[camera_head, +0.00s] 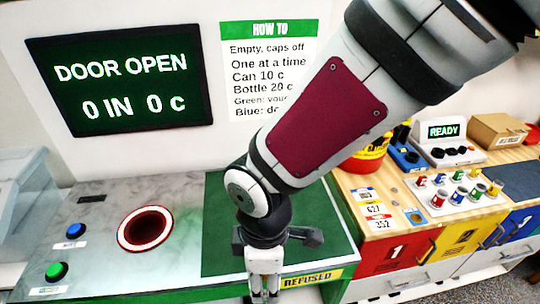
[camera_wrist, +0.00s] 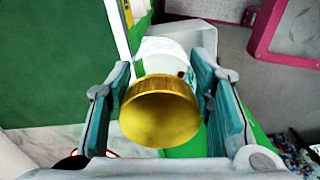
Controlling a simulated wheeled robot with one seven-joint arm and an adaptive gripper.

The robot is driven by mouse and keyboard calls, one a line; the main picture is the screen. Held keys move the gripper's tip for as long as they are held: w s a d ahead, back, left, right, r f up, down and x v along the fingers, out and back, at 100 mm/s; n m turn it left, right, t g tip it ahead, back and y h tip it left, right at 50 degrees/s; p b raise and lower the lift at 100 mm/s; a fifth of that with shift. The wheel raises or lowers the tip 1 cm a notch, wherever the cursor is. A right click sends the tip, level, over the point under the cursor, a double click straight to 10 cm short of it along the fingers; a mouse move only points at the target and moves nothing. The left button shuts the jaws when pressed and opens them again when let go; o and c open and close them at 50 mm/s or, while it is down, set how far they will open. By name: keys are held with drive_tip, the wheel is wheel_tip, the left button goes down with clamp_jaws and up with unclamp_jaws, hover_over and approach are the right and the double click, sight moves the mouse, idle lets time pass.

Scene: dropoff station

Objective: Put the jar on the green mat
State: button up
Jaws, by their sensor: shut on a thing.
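My gripper (camera_wrist: 162,72) is shut on a jar, with one teal-padded finger on each side of it. The jar has a gold lid (camera_wrist: 160,112) facing the wrist camera and a pale body with a label beyond it. In the head view my gripper (camera_head: 264,288) points down at the front edge of the counter, and I cannot make out the jar there. The green mat (camera_head: 228,225) lies on the counter behind my gripper, partly covered by my arm. Green surface also fills the upper left of the wrist view (camera_wrist: 50,60).
Left of the mat are a round red-rimmed opening (camera_head: 145,228), a blue button (camera_head: 76,230) and a green button (camera_head: 56,271). A yellow REFUSED label (camera_head: 312,278) is on the front edge. On the right, a wooden counter (camera_head: 372,183) holds a rack of small coloured items (camera_head: 455,190).

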drive_tip(key=w+a, duration=0.1)
drive_tip(key=w, duration=0.4)
drive_tip(key=w+a+f, duration=0.1)
drive_tip(key=w+a, duration=0.1)
drive_tip(key=w, duration=0.3)
drive_tip(key=w+a, duration=0.1)
drive_tip(key=w, duration=0.5)
drive_tip(key=shift+a+f, duration=0.25)
drive_tip(key=shift+a, duration=0.1)
drive_tip(key=shift+s+f+p, duration=0.1)
drive_tip(key=shift+f+p, duration=0.65)
drive_tip(key=shift+f, duration=1)
drive_tip(key=shift+f, duration=0.2)
drive_tip(key=o, duration=1.2)
drive_tip(key=shift+o, duration=0.2)
drive_tip(key=shift+r, duration=0.1)
